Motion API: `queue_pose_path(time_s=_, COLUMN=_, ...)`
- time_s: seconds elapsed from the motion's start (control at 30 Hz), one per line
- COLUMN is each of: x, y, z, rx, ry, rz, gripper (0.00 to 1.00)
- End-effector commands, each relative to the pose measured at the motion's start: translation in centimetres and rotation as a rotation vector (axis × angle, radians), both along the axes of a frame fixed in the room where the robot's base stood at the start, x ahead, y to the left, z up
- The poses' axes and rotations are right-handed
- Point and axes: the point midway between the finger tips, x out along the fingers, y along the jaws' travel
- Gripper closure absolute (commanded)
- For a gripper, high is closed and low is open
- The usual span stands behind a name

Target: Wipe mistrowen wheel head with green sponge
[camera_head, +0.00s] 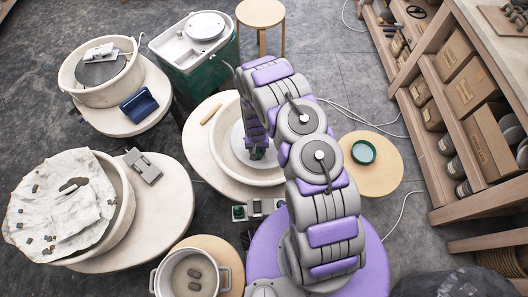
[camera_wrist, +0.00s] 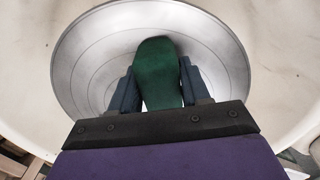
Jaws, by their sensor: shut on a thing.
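My gripper (camera_wrist: 158,88) is shut on a green sponge (camera_wrist: 157,66), its dark fingers on either side of it. The sponge is over a round grey metal wheel head (camera_wrist: 92,55) with fine rings; I cannot tell whether it touches the surface. In the head view my gripper (camera_head: 257,150) reaches down into the pale basin of the middle wheel. Part of that wheel head (camera_head: 238,139) shows beside my arm; the rest is hidden. No name is readable on it.
Another wheel head (camera_head: 98,72) at upper left has things on it. A cloth (camera_head: 62,205) with scraps covers the lower left wheel. A two-handled pot (camera_head: 160,280), a stool with a green dish (camera_head: 363,152), a green sink unit (camera_head: 215,62) and shelves (camera_head: 440,190) stand around.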

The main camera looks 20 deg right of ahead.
Motion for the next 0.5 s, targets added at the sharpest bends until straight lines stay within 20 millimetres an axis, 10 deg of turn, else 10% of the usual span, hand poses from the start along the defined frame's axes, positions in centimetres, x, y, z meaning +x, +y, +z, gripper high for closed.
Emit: queue_pose_path(time_s=0.5, x=-0.2, y=-1.1, z=0.2, rx=0.000, ry=-0.001, rz=-0.003, gripper=0.88)
